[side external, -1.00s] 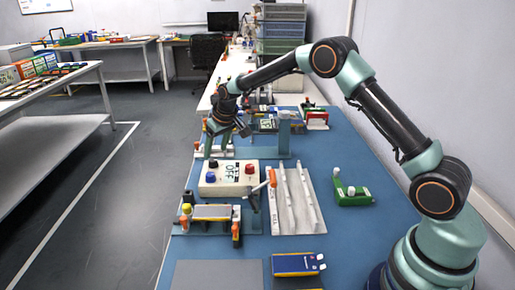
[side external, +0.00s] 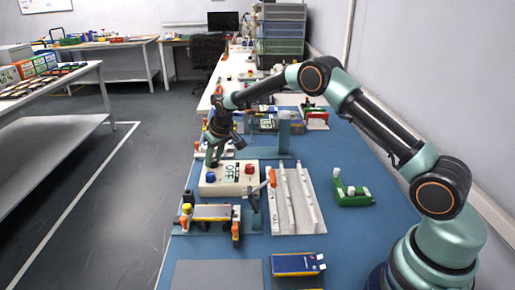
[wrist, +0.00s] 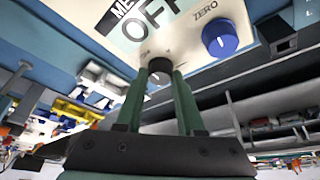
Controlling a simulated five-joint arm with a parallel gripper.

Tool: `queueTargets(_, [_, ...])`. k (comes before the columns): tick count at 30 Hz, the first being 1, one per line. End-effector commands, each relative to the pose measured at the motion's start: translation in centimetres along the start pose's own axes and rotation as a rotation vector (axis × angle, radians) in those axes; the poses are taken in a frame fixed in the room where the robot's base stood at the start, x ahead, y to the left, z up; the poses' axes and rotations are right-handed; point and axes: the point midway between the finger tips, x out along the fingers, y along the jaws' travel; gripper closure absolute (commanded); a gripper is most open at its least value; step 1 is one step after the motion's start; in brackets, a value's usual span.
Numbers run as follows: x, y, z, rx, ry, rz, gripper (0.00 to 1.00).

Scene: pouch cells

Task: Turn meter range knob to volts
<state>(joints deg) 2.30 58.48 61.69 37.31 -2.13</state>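The meter (side external: 222,188) is a cream box on the blue bench, with a display reading OFF (side external: 232,173). In the wrist view its panel (wrist: 185,50) shows the OFF display (wrist: 150,15) and a dark round knob (wrist: 159,68) with a pale pointer mark. My gripper (side external: 212,164) is at the meter's far left corner, pointing down. In the wrist view my gripper's two green fingers (wrist: 160,75) stand apart, one on each side of the dark knob. Whether they touch it cannot be told. A blue knob (wrist: 220,38) marked ZERO is beside it.
The blue knob also shows in the side view (side external: 211,178), close to my gripper. A fixture with yellow and orange parts (side external: 211,213) stands in front of the meter.

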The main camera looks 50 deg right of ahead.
Motion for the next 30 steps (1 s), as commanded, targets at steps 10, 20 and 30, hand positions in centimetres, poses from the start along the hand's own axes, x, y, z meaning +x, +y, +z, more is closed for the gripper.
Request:
queueTargets(10, [0.01,-0.09,-0.02,0.176,-0.005,0.000,1.00])
queueTargets(20, [0.05,-0.30,0.02,0.244,-0.011,-0.001,1.00])
queueTargets(30, [0.04,-0.25,0.00,0.242,-0.010,-0.001,0.33])
